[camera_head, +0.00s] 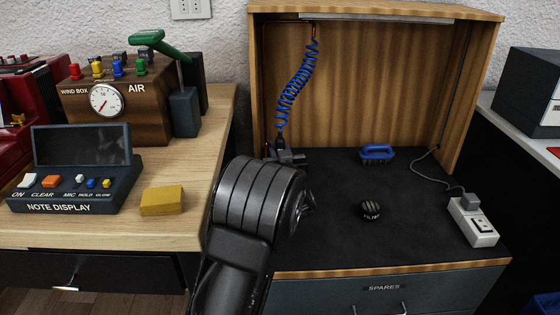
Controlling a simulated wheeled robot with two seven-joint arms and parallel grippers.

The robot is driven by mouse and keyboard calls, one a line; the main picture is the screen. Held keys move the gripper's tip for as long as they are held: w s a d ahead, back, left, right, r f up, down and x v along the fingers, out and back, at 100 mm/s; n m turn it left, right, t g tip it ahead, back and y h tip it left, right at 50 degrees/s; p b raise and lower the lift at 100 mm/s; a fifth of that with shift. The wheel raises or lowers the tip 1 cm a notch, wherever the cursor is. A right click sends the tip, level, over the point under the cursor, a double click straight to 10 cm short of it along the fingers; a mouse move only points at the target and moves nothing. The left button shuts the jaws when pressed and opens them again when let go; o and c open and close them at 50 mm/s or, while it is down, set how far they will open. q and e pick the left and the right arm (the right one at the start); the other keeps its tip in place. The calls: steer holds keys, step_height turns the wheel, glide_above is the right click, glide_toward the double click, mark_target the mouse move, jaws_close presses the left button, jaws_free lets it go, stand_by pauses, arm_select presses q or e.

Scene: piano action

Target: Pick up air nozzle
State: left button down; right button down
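The air nozzle (280,141) hangs at the lower end of a blue coiled hose (296,88) inside the wooden booth. It looks small and dark, and its lower part is hidden or merges with my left gripper (289,157). My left arm rises from the bottom of the picture, and its thick dark wrist covers much of the gripper. The gripper's visible part is right at the nozzle's lower end. I cannot tell whether the fingers are open or shut, or whether they touch the nozzle. My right gripper is not in view.
The wooden booth (375,85) encloses a dark work surface with a blue brush (377,153), a round black knob (370,209) and a power strip (473,221). Left, a wooden desk holds the AIR box (118,105), note display (77,170) and yellow block (162,200).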

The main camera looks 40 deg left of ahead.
arm_select(q)
steer(key=shift+r, duration=0.1)
stand_by(0.3)
step_height(320, 180, up, 10)
steer(key=p, duration=0.5)
stand_by(0.4)
steer(key=shift+f, duration=0.2)
stand_by(0.3)
